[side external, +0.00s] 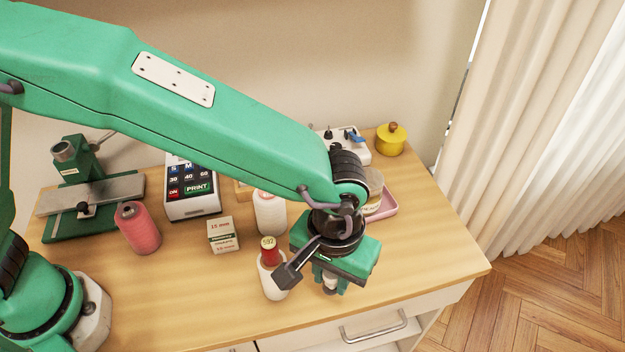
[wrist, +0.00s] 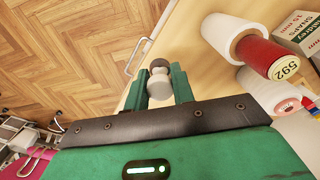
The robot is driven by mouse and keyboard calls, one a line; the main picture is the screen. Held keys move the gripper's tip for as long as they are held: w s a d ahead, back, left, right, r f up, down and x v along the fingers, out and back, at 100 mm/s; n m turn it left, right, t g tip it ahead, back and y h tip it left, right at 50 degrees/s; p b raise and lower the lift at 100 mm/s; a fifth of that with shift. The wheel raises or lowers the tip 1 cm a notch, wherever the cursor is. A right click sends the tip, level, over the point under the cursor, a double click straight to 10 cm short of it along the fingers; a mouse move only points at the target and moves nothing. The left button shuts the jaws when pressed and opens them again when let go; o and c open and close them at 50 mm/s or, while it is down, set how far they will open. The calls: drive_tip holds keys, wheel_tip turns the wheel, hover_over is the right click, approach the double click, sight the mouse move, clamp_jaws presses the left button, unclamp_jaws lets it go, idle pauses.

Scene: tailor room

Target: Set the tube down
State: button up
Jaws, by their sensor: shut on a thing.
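My gripper (side external: 331,284) is over the front part of the wooden table, to the right of the white spool. It is shut on a small pale grey-white tube (wrist: 159,84) with a rounded end, held between the two green fingers in the wrist view. In the side view only a small pale part of the tube (side external: 329,281) shows below the green gripper body. I cannot tell whether its lower end touches the table.
A white spool (side external: 270,277) and red reel marked 592 (side external: 269,251) are close left of my gripper. A white cone (side external: 270,212), small box (side external: 222,235), pink spool (side external: 138,228) and pink tray (side external: 386,206) stand behind. The table's right front (side external: 430,262) is clear.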

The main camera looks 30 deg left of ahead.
drive_tip(key=w+f, duration=0.1)
drive_tip(key=w, duration=0.1)
drive_tip(key=w+a+f, duration=0.1)
drive_tip(key=w+f, duration=0.1)
drive_tip(key=w, duration=0.1)
drive_tip(key=w+f, duration=0.1)
drive_tip(key=w, duration=0.1)
drive_tip(key=shift+w+a+f, duration=0.15)
drive_tip(key=shift+a+f, duration=0.1)
drive_tip(key=shift+a, duration=0.1)
drive_tip(key=shift+f, duration=2)
drive_tip(key=shift+f, duration=0.15)
drive_tip(key=o, duration=1)
wheel_tip(320, 180, up, 12)
drive_tip(key=shift+r, duration=0.2)
drive_tip(key=shift+a, duration=0.1)
